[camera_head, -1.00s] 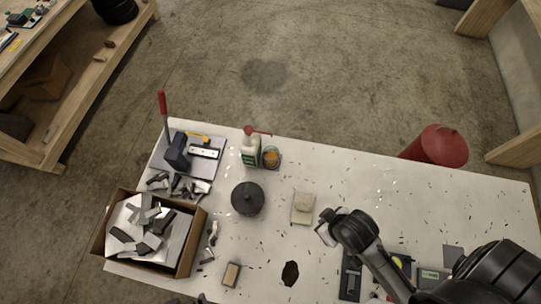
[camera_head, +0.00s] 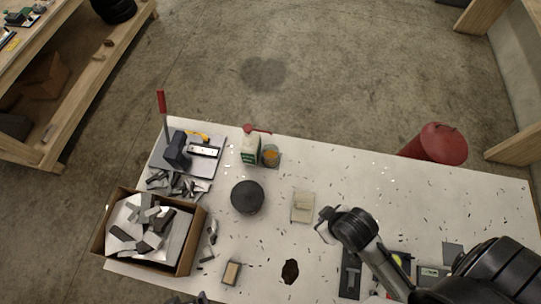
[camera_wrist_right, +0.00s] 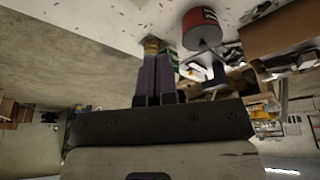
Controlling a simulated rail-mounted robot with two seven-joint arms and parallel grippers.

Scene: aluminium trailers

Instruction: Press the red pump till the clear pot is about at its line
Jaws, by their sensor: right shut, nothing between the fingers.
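The white bottle with a green label (camera_head: 250,152) stands upright near the back edge of the table, with the red pump (camera_head: 250,129) on top. The clear pot (camera_head: 270,157) stands right beside it, with amber content inside; its line is too small to make out. My right gripper (camera_head: 323,226) is shut and empty, in front and to the right of them, apart from both. In the right wrist view its fingers (camera_wrist_right: 155,80) are together, with the amber pot (camera_wrist_right: 151,45) beyond their tips. My left gripper is not in view.
A dark-lidded round can (camera_head: 247,198) stands in front of the bottle. A beige block (camera_head: 303,207) lies near my right gripper. A cardboard box of metal scraps (camera_head: 186,262) is at the left. The table's back right is mostly clear, with small chips.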

